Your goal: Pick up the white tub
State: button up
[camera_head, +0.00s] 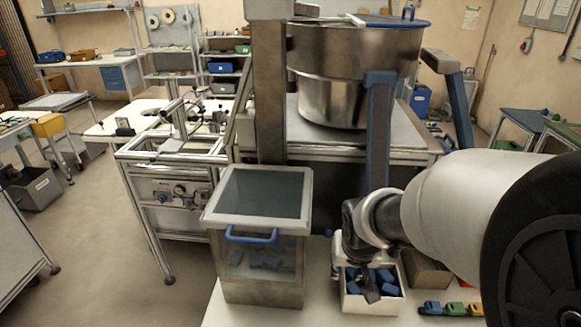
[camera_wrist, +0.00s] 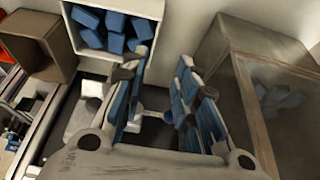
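The white tub (camera_head: 374,306) stands on the pale worktop in the head view, filled with blue pieces. In the wrist view the tub (camera_wrist: 148,37) is at the top, partly cut off by the frame edge. My gripper (camera_head: 356,270) is over the tub's left part in the head view and hides some of it. In the wrist view my gripper (camera_wrist: 160,78) has its two blue-padded fingers apart, with a dark gap and no tub wall clearly between them. The left finger appears close to the tub's edge; I cannot tell if they touch.
A lidded clear-fronted bin (camera_head: 258,275) with a blue handle stands just left of the tub. A brown box (camera_head: 428,270) is close on the right, with small coloured pieces (camera_head: 452,308) in front of it. A large steel pot (camera_head: 340,85) stands behind.

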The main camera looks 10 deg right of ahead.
aim_at(342, 282)
jog(key=b+x, duration=0.3)
jog(key=x, duration=0.8)
jog(key=shift+d+f+b, duration=0.15)
jog(key=shift+f+b, duration=0.05)
jog(key=shift+b, duration=0.2)
jog(key=b+x, duration=0.1)
jog(key=x, duration=0.1)
jog(key=d+x, duration=0.1)
jog(key=x, duration=0.1)
jog(key=shift+w+f+b, duration=0.2)
jog(key=shift+w+b, duration=0.05)
jog(key=shift+b, duration=0.15)
jog(key=shift+w+f, duration=0.2)
jog(key=shift+f, duration=0.1)
jog(key=shift+f+b, duration=0.2)
jog(key=shift+b, duration=0.15)
jog(key=shift+c, duration=0.5)
grip_shut()
